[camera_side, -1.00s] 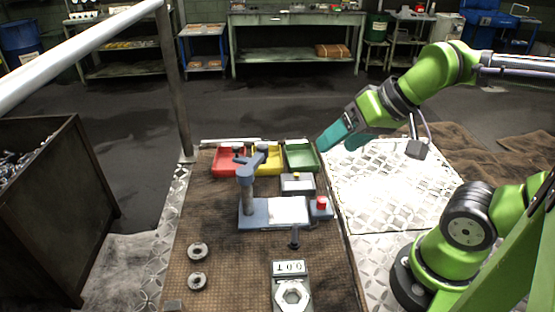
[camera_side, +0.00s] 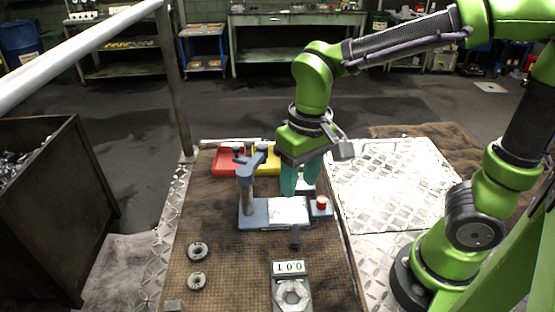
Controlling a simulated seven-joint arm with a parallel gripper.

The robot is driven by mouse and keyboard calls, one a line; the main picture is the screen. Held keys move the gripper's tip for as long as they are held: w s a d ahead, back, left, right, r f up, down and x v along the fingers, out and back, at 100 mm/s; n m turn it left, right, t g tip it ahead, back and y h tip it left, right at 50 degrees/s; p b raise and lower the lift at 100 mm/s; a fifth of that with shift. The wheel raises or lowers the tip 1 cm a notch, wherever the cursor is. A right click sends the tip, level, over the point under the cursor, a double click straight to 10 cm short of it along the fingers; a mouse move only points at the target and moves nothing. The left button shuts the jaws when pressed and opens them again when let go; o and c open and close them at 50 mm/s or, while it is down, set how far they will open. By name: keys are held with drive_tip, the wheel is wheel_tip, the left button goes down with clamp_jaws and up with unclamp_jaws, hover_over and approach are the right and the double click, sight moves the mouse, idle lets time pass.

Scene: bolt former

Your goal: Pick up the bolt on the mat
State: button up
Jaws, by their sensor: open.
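My gripper (camera_side: 299,190) has teal fingers and points down above the press plate, behind and above the bolt. Its fingers are apart, with nothing seen between them. The gripper hides the green bin and most of the small grey box behind the press.
The press (camera_side: 247,208) has an upright column and arm left of my gripper. A red button (camera_side: 321,203) sits at its right. Red (camera_side: 228,163) and yellow bins stand behind. A counter block with a hex nut (camera_side: 292,292) is in front. Two rings (camera_side: 197,251) lie left.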

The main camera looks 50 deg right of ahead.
approach(295, 227)
drive_tip(key=shift+m+g+h, duration=0.3)
drive_tip(key=shift+m, duration=0.1)
drive_tip(key=f, duration=0.6)
drive_tip(key=shift+a+f, duration=0.1)
drive_tip(key=shift+a, duration=0.15)
drive_tip(key=shift+w+f, duration=0.15)
drive_tip(key=shift+f, duration=1.3)
drive_tip(key=shift+w+f, duration=0.1)
drive_tip(key=shift+f, duration=1.35)
drive_tip(key=shift+c, duration=0.4)
clamp_jaws()
